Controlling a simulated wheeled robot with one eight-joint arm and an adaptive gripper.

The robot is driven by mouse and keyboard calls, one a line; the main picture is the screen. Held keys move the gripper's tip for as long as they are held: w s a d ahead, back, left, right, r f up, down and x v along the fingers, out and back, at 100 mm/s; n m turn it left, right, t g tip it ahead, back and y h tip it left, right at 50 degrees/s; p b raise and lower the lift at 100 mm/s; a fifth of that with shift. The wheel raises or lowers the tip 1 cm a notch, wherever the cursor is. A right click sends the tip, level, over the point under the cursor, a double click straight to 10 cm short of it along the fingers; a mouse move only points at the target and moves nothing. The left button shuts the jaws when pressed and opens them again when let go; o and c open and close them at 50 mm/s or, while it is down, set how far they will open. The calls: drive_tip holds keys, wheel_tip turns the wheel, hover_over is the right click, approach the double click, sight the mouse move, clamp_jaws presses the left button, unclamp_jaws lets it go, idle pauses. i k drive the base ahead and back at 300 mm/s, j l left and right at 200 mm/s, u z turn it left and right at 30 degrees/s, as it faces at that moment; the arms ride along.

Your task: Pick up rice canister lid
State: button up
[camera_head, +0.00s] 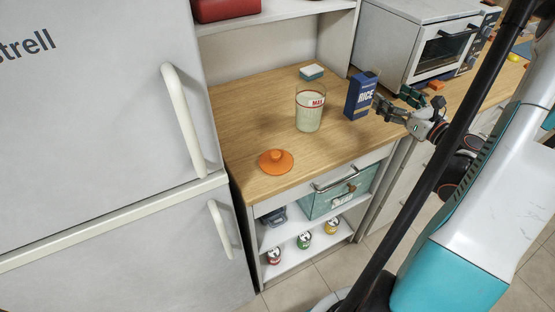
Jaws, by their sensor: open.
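An orange lid with a round knob (276,161) lies on the wooden counter near its front left edge, knob up. A clear glass canister (309,109) with red lettering and pale contents stands open-topped behind it to the right. A dark blue box marked RICE (361,95) stands upright right of the canister. My gripper (383,106) is open at the counter's right side, close to the blue box. I cannot tell whether a finger touches the box. The gripper is well to the right of the orange lid, apart from it.
A sponge (312,72) lies at the back of the counter (243,115). A white fridge (105,120) borders the left, and a toaster oven (415,45) stands at the back right. Several cans (303,240) sit on the lower shelf. Counter around the lid is clear.

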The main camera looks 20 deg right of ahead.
sight(275, 162)
drive_tip(key=j, duration=1.4)
